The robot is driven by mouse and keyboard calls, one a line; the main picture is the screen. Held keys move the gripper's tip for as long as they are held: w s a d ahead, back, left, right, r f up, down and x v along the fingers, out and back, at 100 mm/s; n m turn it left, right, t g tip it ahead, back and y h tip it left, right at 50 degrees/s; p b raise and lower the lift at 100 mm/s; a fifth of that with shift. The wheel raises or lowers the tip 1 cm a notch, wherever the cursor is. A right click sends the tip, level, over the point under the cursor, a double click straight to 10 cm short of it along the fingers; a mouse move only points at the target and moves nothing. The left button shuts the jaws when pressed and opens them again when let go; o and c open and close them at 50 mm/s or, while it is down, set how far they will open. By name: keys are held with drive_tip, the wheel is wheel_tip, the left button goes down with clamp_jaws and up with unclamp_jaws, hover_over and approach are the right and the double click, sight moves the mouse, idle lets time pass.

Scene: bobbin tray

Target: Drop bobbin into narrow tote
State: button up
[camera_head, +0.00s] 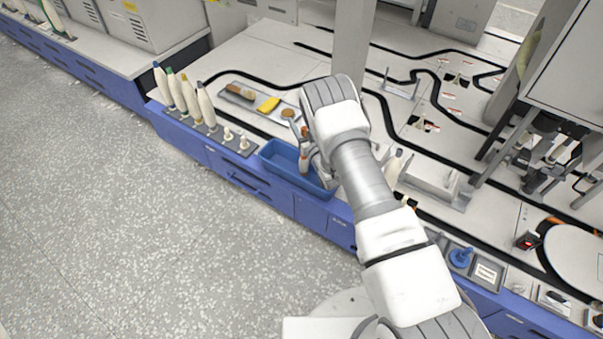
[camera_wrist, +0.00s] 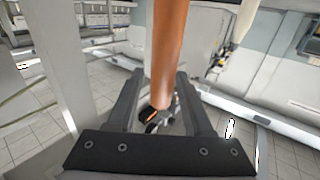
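The narrow tote (camera_head: 268,163) is a blue open box at the front edge of the table in the head view. My gripper (camera_head: 306,150) is over the right part of the tote, partly hidden by my wrist. In the wrist view, a brown-orange bobbin (camera_wrist: 169,50) stands between the two dark fingers of my gripper (camera_wrist: 160,85), and they appear closed on it. The bobbin's lower part (camera_head: 303,162) shows in the head view over the tote's opening. Whether it touches the tote is hard to tell.
Several yarn cones (camera_head: 189,96) and small white pegs (camera_head: 244,142) stand left of the tote. A grey tray (camera_head: 264,115) with a brush and a yellow item lies behind it. A grey post (camera_head: 352,45) rises behind my wrist. Metal fixtures (camera_head: 440,180) stand to the right.

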drive_tip(key=shift+o, duration=0.2)
drive_tip(key=shift+s, duration=0.1)
drive_tip(key=p+v, duration=0.5)
drive_tip(key=v, duration=1.2)
drive_tip(key=shift+s, duration=0.1)
